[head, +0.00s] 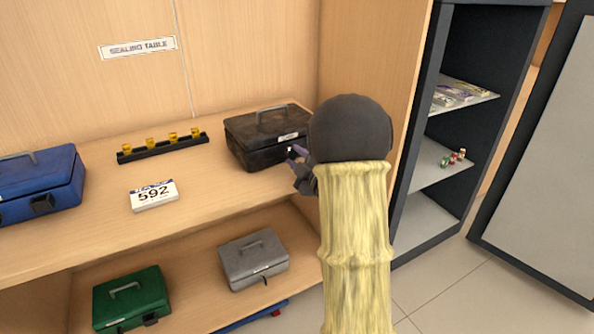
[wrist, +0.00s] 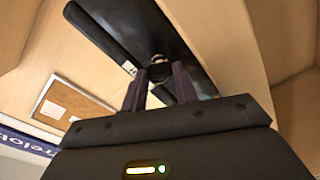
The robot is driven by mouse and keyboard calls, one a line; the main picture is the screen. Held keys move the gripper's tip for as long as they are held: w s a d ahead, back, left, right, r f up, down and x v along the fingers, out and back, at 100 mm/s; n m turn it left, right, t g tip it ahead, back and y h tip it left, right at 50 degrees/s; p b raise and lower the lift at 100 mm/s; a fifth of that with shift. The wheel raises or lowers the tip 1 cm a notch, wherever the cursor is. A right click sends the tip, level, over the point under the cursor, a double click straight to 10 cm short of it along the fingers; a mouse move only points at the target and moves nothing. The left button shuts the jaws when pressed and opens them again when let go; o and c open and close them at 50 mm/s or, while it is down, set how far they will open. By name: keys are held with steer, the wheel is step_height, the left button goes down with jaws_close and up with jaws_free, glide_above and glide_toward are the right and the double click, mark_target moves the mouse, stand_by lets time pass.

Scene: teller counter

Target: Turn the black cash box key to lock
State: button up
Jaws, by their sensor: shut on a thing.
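The fingers are shut on the key. My arm hides the box's right end in the head view, and the key's exact angle is hard to tell.
A blue cash box (head: 30,190), a 592 card (head: 154,195) and a black rack of yellow pieces (head: 165,147) share the counter. Green (head: 130,300) and grey (head: 253,262) boxes sit on the shelf below. A wooden side panel (head: 375,55) rises close right of the black box.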

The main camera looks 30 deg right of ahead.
steer(key=n+b, duration=0.1)
steer(key=b, duration=0.1)
steer(key=n+b, duration=0.2)
steer(key=shift+a+f+n, duration=0.1)
steer(key=shift+f+n, duration=0.2)
steer(key=shift+r+n+b, duration=0.1)
steer(key=shift+n+b, duration=0.8)
steer(key=shift+b, duration=0.15)
steer(key=o, duration=1)
steer(key=shift+r, duration=0.1)
steer(key=shift+s, duration=0.15)
steer(key=s, duration=0.5)
steer(key=s+d+p, duration=0.1)
steer(key=s, duration=0.5)
steer(key=s+p, duration=0.1)
steer(key=s, duration=0.5)
steer(key=shift+d, duration=0.2)
